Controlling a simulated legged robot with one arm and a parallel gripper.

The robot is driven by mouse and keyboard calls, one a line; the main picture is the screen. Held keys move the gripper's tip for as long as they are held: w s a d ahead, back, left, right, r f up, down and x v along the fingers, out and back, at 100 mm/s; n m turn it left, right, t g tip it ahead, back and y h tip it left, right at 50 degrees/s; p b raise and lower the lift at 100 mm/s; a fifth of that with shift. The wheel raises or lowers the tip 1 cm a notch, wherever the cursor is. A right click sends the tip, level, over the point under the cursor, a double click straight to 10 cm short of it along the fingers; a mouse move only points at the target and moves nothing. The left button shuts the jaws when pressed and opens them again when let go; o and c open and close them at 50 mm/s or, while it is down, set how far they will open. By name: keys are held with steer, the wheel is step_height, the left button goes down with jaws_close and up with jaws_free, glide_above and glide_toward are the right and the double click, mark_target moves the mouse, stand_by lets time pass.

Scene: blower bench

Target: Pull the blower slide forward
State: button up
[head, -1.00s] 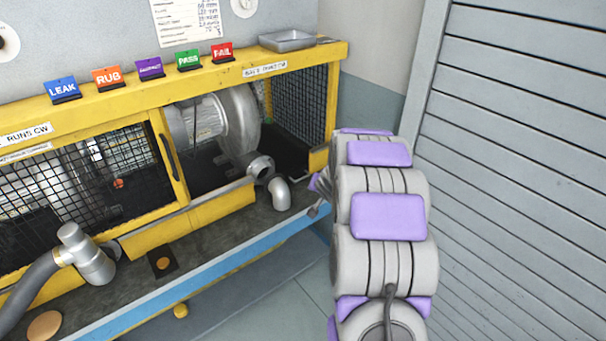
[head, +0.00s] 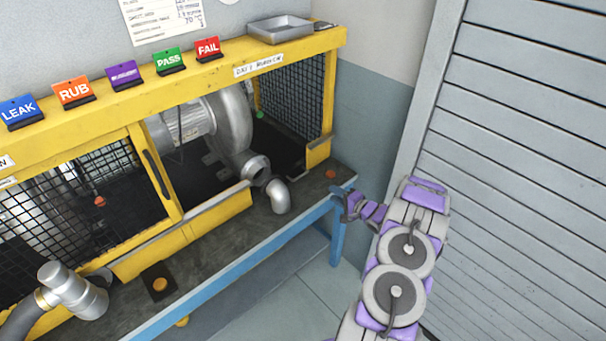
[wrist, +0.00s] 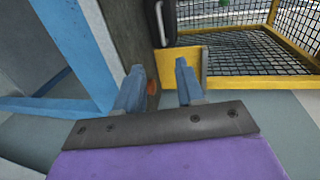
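The grey metal blower (head: 235,125) sits inside the yellow-framed enclosure, behind its open front bay. Its outlet flange (head: 257,168) points forward, with a grey elbow pipe (head: 280,194) on the bench just in front. I cannot make out a separate slide under the blower. My gripper (head: 352,202) is at the bench's right front corner, right of the elbow pipe. In the wrist view my gripper (wrist: 159,82) has its two fingers apart with nothing held between them. An orange-red knob (head: 330,174) lies on the bench top near my gripper; part of it (wrist: 152,89) shows between the fingers.
The blue-edged bench (head: 235,272) has a leg below my gripper. A sliding mesh door (head: 80,205) covers the left bay. A hose fitting (head: 75,290) stands at the front left. A metal tray (head: 280,29) sits on top. A grey slatted shutter (head: 520,150) rises on the right.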

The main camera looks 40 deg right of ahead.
steer(key=b+x, duration=0.2)
steer(key=x, duration=0.6)
steer(key=b+x, duration=0.1)
steer(key=x, duration=0.8)
steer(key=shift+w+a+b, duration=0.15)
steer(key=shift+a+b, duration=0.05)
steer(key=shift+b, duration=0.15)
steer(key=shift+c, duration=0.2)
jaws_close()
